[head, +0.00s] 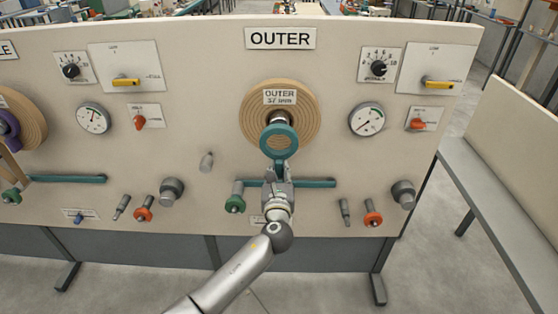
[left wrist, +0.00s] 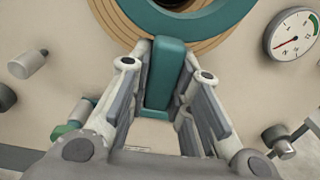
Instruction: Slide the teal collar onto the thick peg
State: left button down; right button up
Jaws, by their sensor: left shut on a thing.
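The teal collar (head: 279,156) is a ring with a flat teal tab below it. My left gripper (head: 278,174) is shut on that tab, with the ring upright above the fingers. In the left wrist view the tab (left wrist: 166,80) stands between the two fingers (left wrist: 165,90), and the ring (left wrist: 215,25) is cut by the top edge. The thick metal peg (head: 279,117) shows just above the ring, in the middle of a round wooden disc (head: 310,115) labelled OUTER. The ring is in front of the disc, below the peg's visible part; the gap in depth cannot be told. My right gripper is out of view.
The upright cream panel (head: 200,60) carries gauges, knobs and levers around the disc. A teal bar (head: 318,183) and a green-collared knob (head: 235,203) lie close behind my gripper. A second wooden disc (head: 32,120) with a purple part (head: 8,132) is at the left.

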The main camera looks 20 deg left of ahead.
pick_arm(q)
jog(key=p+v, duration=0.1)
jog(key=v, duration=0.1)
jog(key=r+p+v, duration=0.1)
jog(key=v, duration=0.1)
jog(key=shift+s+d, duration=0.1)
jog(key=shift+s, duration=0.2)
jog(key=shift+p+v, duration=0.55)
jog(key=shift+v, duration=0.35)
jog(key=shift+r, duration=0.15)
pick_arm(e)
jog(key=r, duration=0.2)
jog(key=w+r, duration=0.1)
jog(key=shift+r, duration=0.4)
pick_arm(q)
jog(key=shift+s, duration=0.1)
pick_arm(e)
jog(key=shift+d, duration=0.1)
